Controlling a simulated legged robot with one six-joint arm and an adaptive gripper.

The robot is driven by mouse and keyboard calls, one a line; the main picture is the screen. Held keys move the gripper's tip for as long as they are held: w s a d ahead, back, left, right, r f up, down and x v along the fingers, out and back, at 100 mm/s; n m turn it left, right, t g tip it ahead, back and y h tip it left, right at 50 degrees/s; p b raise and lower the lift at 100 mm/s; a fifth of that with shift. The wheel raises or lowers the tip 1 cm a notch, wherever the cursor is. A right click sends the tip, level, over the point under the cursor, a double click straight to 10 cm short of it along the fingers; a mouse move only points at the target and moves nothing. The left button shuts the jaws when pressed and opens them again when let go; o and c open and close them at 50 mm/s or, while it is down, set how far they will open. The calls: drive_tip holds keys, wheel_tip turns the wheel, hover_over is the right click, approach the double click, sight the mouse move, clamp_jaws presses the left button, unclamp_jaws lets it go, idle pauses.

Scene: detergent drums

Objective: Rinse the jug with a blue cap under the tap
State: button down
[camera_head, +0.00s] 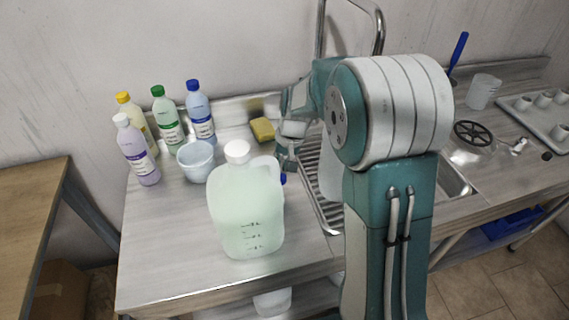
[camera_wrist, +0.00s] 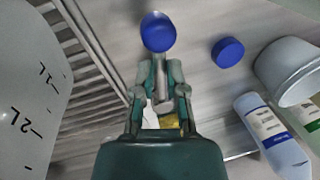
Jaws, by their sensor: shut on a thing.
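My gripper (camera_wrist: 159,92) is shut around a slim grey stem with a round blue end (camera_wrist: 158,32). I cannot tell what this piece belongs to. In the head view my gripper (camera_head: 287,158) is left of the drainboard, partly behind my arm. A translucent jug with volume marks (camera_wrist: 28,110) stands close at the left of the wrist view. In the head view a pale jug (camera_head: 329,180) shows by the drainboard, mostly behind my arm; its cap is hidden. A loose blue cap (camera_wrist: 228,51) lies on the counter. The tap pipe (camera_head: 380,32) rises behind my arm.
A large jug with a white cap (camera_head: 246,210) stands in front on the counter. A white tub (camera_head: 196,160), several bottles such as the blue-capped one (camera_head: 200,115), and a yellow sponge (camera_head: 262,129) are behind it. The front left counter is clear.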

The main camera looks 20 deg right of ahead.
drive_tip(key=shift+a+m, duration=0.25)
drive_tip(key=shift+m, duration=0.25)
drive_tip(key=c, duration=0.7)
unclamp_jaws()
drive_tip(key=r, duration=0.4)
drive_tip(key=d+r, duration=0.1)
drive_tip(key=r, duration=0.2)
drive_tip(key=d+r, duration=0.1)
drive_tip(key=r, duration=0.3)
drive_tip(key=shift+s+d+r, duration=0.1)
drive_tip(key=shift+s+r, duration=0.05)
drive_tip(key=shift+r, duration=0.15)
